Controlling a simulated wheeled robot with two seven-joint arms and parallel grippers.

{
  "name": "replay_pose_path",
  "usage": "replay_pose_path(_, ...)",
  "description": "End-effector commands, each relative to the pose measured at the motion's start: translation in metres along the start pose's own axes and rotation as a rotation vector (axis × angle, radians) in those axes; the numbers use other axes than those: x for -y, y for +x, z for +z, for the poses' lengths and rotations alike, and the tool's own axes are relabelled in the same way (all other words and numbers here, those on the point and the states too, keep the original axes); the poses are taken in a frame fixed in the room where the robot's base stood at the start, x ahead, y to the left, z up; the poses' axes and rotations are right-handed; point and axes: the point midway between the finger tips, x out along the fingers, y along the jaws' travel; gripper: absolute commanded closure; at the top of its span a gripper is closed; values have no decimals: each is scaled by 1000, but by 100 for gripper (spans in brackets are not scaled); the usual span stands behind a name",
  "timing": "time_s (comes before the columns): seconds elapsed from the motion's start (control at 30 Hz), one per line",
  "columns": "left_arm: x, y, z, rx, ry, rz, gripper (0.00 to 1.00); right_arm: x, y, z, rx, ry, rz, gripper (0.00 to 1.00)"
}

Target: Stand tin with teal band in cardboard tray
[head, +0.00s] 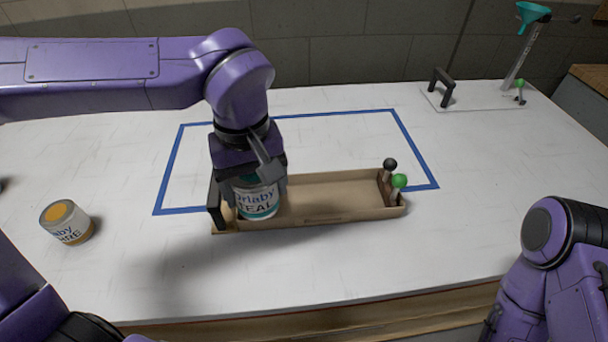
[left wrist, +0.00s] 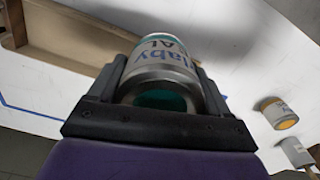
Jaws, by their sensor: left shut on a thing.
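The tin with the teal band (head: 258,203) is upright at the left end of the cardboard tray (head: 340,208) in the head view. My left gripper (head: 252,184) is shut around its upper part from above. I cannot tell whether its base touches the tray floor. In the left wrist view the tin (left wrist: 165,65) sits between the fingers (left wrist: 158,100), its teal top facing the camera. The tray (left wrist: 75,45) runs off to the upper left there. My right arm shows at the right edge of the head view, but its gripper is out of sight.
A tin with an ochre top (head: 68,221) stands left of the tray. Green (head: 399,181) and black (head: 390,164) knobs rise at the tray's right end. A funnel stand (head: 517,60) is at back right.

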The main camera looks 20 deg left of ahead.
Motion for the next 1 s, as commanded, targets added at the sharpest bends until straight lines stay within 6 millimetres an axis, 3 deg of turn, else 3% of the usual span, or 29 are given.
replay_pose_path(0.17, -12, 5, -6, 1, -16, -7, 57, -1, -2, 0, 2, -1, 1, 57)
replay_pose_path(0.43, -85, 40, -38, 1, -15, -9, 57, -1, -11, -4, 1, -1, 1, 57)
replay_pose_path(0.6, -111, 77, -48, 2, -14, -6, 57, -1, -12, -4, 1, 0, 1, 57)
replay_pose_path(0.83, -130, 102, -56, 1, -12, -6, 57, -2, -15, -6, 1, -1, 1, 57)
replay_pose_path(1.0, -129, 128, -55, 2, -11, -4, 57, -2, -14, -5, 1, 0, 1, 57)
